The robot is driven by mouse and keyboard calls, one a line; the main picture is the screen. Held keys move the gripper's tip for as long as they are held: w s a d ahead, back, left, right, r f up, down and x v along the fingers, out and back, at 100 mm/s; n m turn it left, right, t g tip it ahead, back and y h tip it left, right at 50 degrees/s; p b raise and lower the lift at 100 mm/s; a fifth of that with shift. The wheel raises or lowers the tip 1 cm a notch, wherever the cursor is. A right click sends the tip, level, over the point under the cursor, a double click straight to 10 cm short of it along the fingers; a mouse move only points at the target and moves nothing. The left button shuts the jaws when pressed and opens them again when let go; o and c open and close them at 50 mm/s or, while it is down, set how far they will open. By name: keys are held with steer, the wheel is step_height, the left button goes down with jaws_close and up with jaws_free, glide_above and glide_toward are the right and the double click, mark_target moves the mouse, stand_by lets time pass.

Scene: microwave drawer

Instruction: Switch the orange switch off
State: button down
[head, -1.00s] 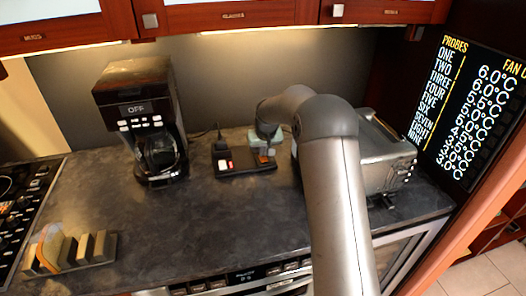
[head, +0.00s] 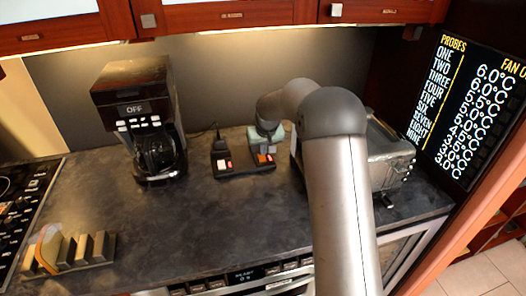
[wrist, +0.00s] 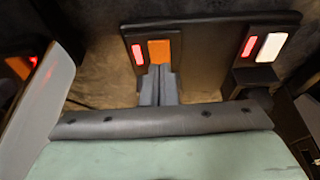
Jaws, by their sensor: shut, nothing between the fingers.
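The orange switch (wrist: 159,51) sits on a dark power strip (wrist: 200,44), with a red light (wrist: 137,54) lit beside it. A white switch (wrist: 270,47), also with a lit red light (wrist: 248,47), is to its right in the wrist view. In the head view the orange switch (head: 264,158) is at the strip's right end and the white one (head: 222,165) at its left. My gripper (wrist: 158,70) is shut and empty. Its fingertips overlap the near edge of the orange switch in the wrist view; contact cannot be told. In the head view my gripper (head: 268,143) is directly behind that switch.
A coffee machine (head: 145,115) showing OFF stands left on the dark counter (head: 225,230). A metal toaster-like appliance (head: 390,158) is close on the right of my gripper. A rack of blocks (head: 75,252) lies front left. The front middle of the counter is clear.

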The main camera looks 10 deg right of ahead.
steer(key=b+v, duration=0.2)
steer(key=v, duration=0.9)
steer(key=shift+r, duration=0.35)
steer(key=shift+w, duration=0.1)
steer(key=shift+w+d+r+b, duration=0.1)
steer(key=shift+w+r+b, duration=0.1)
steer(key=shift+w+b, duration=0.55)
steer(key=shift+s, duration=0.1)
